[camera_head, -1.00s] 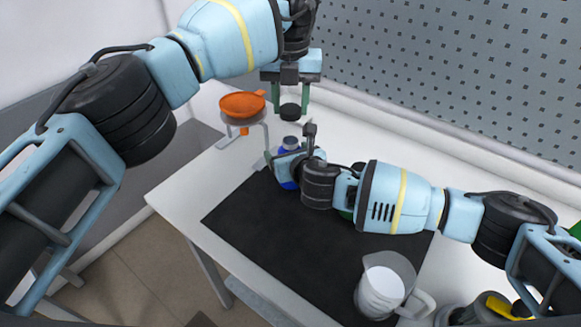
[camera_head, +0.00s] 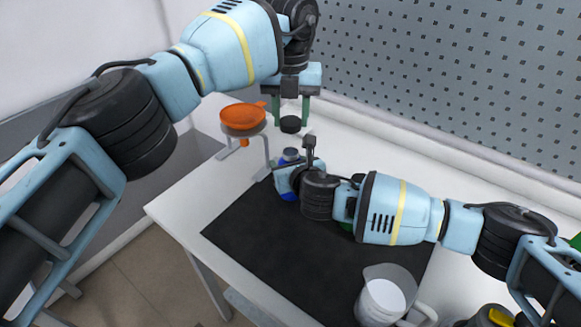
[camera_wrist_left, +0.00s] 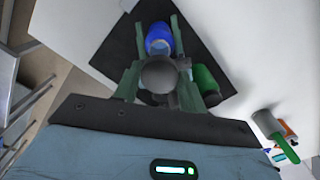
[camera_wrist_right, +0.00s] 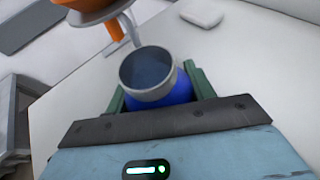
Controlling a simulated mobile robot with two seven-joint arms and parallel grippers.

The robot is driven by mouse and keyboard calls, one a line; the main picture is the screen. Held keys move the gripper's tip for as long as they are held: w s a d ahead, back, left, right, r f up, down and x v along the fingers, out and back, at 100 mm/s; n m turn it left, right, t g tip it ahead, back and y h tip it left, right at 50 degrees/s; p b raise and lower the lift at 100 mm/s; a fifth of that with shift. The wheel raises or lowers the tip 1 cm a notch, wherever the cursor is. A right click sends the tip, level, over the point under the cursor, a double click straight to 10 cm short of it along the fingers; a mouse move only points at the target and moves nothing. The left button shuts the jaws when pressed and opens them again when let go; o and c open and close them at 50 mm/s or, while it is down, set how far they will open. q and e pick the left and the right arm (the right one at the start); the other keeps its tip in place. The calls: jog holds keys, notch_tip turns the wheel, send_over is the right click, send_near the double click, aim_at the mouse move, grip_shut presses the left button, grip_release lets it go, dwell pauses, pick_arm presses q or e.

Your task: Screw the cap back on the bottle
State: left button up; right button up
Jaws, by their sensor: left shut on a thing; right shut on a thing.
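The dark round cap (camera_head: 290,124) is between the fingers of my left gripper (camera_head: 291,116), which is shut on it. The blue bottle (camera_head: 289,197) is upright with its open mouth (camera_wrist_right: 150,70) showing in the right wrist view. My right gripper (camera_head: 285,181) is shut around the bottle's body and hides most of it in the head view. The cap hangs above the bottle and apart from it. In the left wrist view the cap (camera_wrist_left: 159,77) is in front, with the blue bottle (camera_wrist_left: 158,40) behind it.
An orange funnel (camera_head: 242,115) rests in a stand behind and left of the bottle. A clear beaker (camera_head: 383,302) stands at the front of the black mat (camera_head: 270,255). A green object (camera_wrist_left: 205,79) is beside the bottle. The mat's middle is clear.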

aim_at(291, 133)
pick_arm(q)
jog(key=shift+f, duration=2.4)
jog(key=shift+f, duration=0.15)
jog(key=shift+f, duration=0.75)
jog(key=shift+f, duration=0.55)
jog(key=o, duration=0.9)
jog(key=shift+o, duration=0.2)
jog(key=shift+r, duration=0.1)
jog(key=shift+r, duration=2.15)
